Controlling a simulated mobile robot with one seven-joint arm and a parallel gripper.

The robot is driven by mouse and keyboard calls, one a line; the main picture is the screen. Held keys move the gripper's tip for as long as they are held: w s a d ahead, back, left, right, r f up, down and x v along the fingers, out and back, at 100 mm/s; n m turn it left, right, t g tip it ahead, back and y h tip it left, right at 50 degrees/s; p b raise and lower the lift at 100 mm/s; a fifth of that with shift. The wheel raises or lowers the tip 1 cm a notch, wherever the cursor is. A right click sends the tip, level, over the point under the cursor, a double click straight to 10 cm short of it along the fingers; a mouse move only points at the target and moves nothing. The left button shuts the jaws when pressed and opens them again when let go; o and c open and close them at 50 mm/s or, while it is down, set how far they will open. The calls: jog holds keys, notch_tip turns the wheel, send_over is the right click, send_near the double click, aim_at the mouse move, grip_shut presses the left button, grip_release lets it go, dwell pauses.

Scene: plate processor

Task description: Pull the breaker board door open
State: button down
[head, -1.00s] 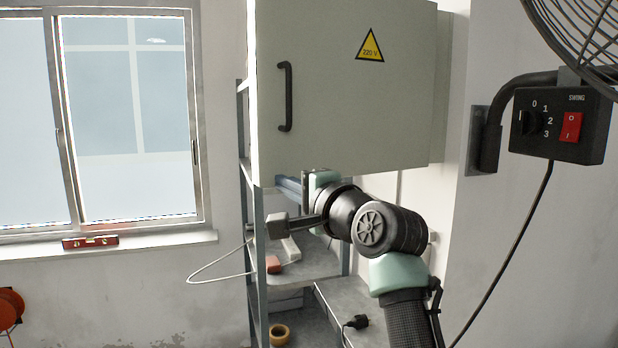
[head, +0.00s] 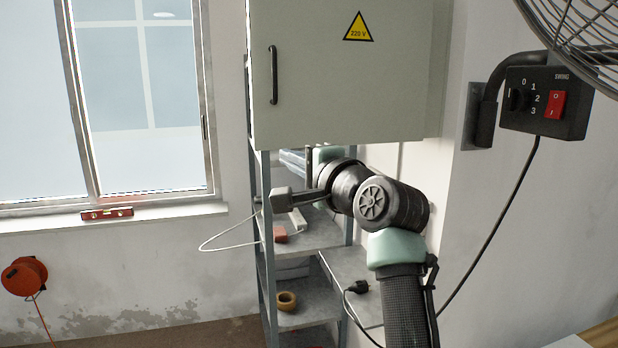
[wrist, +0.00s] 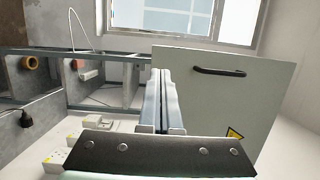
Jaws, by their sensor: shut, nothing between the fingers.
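The breaker board door (head: 345,85) is a pale grey-green panel with a yellow 220 V sign (head: 359,28). It appears closed, though a narrow gap is hard to judge. Its black vertical handle (head: 273,75) is near the left edge. My gripper (head: 290,158) is just below the door's lower edge, below the handle and partly hidden by the door and my wrist. In the wrist view my gripper (wrist: 158,78) has its fingers together and empty, beside the door's lower edge (wrist: 180,95). The handle (wrist: 218,71) is apart from the fingers in that view.
A grey metal shelf (head: 310,236) stands below the board, with an orange block (head: 280,235) and a tape roll (head: 286,301). A window (head: 135,100) is at left. A fan switch box (head: 545,102) hangs at right. The space left of the door looks clear.

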jog(key=s+d+r+n+t+h+b, duration=0.1)
jog(key=s+r+n+t+h+b, duration=0.1)
jog(key=s, duration=0.7)
jog(key=s+d+r+n+t+h+b, duration=0.2)
jog(key=s+n+t+h, duration=0.2)
jog(key=s, duration=0.6)
jog(key=s+d+r+n+t+h+b, duration=0.2)
jog(key=s+n+t, duration=0.3)
jog(key=s, duration=0.5)
jog(key=shift+d+r+t+h, duration=0.15)
jog(key=shift+r+t+h, duration=0.5)
jog(key=shift+h, duration=0.25)
